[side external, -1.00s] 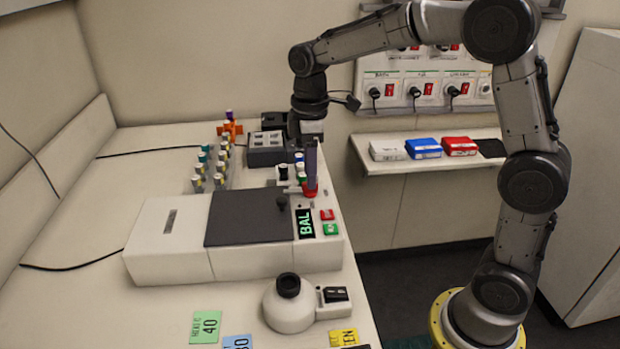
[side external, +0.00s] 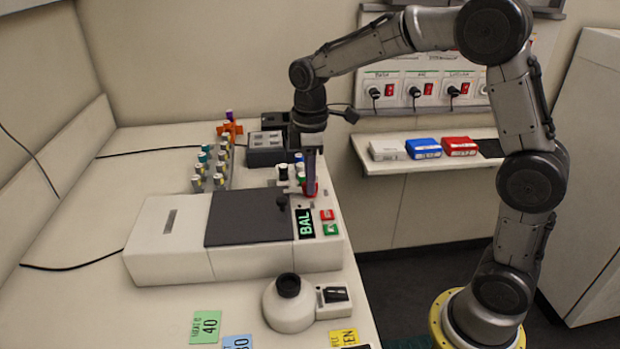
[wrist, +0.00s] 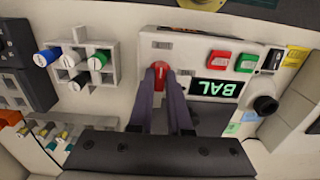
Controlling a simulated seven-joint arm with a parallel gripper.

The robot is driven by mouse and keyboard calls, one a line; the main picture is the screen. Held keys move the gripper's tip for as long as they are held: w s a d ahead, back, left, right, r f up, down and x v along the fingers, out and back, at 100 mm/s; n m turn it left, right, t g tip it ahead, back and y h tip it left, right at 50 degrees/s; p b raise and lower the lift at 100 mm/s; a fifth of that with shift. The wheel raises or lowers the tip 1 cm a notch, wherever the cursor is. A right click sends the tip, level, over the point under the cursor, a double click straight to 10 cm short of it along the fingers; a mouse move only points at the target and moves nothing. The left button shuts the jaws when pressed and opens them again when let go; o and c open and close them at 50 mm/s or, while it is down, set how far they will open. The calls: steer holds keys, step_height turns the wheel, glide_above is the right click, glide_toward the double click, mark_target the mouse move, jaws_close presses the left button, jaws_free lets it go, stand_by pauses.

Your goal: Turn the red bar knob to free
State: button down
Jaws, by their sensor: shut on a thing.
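The red bar knob (wrist: 159,76) sits on the top panel of a white box-shaped device (side external: 165,245) marked BAL. In the wrist view its bar lies between the two fingertips of my gripper (wrist: 161,72). My gripper is shut on the knob, with a finger on each side. In the side view my gripper (side external: 311,178) points down at the device's far right corner, and the red knob (side external: 311,189) shows only partly beside the fingers. Any position marks around the knob are too small to read.
A dark lid (side external: 248,218) with a black lid knob, a BAL display (side external: 305,223), and red and green buttons (side external: 329,222) are close by. A rack of coloured-cap tubes (wrist: 85,62) stands beside the device. A round white vessel (side external: 290,305) stands in front.

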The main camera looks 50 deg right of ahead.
steer(key=shift+m, duration=0.4)
steer(key=m, duration=1.3)
steer(key=shift+r+m, duration=0.1)
steer(key=shift+m, duration=1.9)
steer(key=c, duration=0.9)
jaws_free()
steer(key=shift+o, duration=0.2)
